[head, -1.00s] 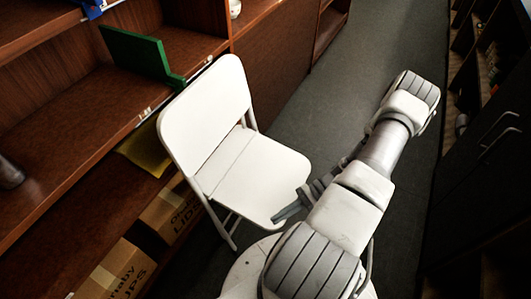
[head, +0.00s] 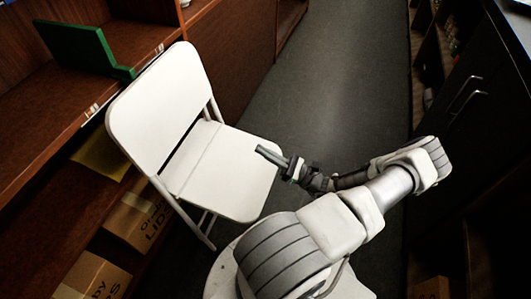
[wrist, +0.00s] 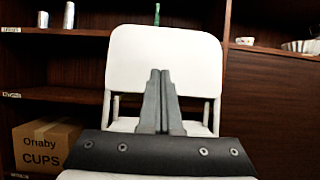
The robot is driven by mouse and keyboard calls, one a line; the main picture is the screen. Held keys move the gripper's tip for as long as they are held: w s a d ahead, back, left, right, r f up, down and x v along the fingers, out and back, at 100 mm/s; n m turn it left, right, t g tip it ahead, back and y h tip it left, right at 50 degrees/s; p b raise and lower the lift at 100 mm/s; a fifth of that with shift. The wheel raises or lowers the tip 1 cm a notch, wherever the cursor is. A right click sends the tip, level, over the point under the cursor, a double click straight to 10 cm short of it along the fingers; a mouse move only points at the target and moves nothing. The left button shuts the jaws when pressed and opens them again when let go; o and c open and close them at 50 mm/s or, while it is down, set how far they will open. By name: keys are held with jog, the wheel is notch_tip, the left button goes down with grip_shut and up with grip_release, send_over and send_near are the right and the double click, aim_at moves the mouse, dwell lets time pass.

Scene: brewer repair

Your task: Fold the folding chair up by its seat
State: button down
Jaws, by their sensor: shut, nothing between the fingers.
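The white folding chair (head: 160,115) stands unfolded on the floor against the shelf at the left. Its seat (head: 233,175) is down and flat, and its backrest (wrist: 165,58) faces me in the wrist view. My gripper (head: 262,151) is shut and empty. In the head view its fingertips appear over the right part of the seat, near its edge; I cannot tell the exact gap. In the wrist view the closed fingers (wrist: 160,78) point at the backrest and hide part of the seat.
The brown shelf (head: 60,130) runs along the left, close behind the chair, with cardboard boxes (head: 95,272) low down and a green object (head: 75,45) on it. A dark cabinet (head: 485,100) stands at the right. The grey floor (head: 335,70) between is clear.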

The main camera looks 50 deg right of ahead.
jog(key=b+x, duration=0.1)
jog(key=x, duration=0.9)
dwell(1.3)
